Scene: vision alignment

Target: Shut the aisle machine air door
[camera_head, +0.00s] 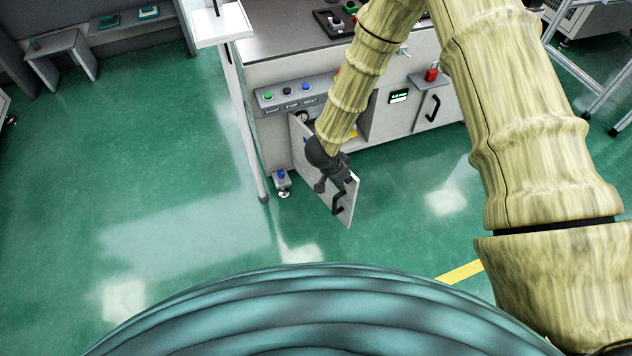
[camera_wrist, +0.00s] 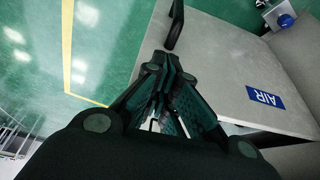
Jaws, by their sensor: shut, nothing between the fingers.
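The air door (camera_head: 345,207) is a light grey panel on the front of the machine (camera_head: 262,140), standing open and swung out from the cabinet. Its black handle (camera_head: 339,203) is near the free edge and also shows in the wrist view (camera_wrist: 174,24). In the wrist view the door's outer face (camera_wrist: 225,60) carries a blue AIR label (camera_wrist: 265,97). My gripper (camera_head: 343,178) is dark, shut and empty, and is beside the outer face. Its fingers (camera_wrist: 170,65) point toward the handle end. I cannot tell whether they touch the panel.
A button panel (camera_head: 292,92) is above the door opening. To the right are a small display (camera_head: 399,96), a red padlock (camera_head: 431,74) and another black handle (camera_head: 433,108). A white post (camera_head: 246,140) stands left of the door. The green floor (camera_head: 170,190) to the left is clear.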

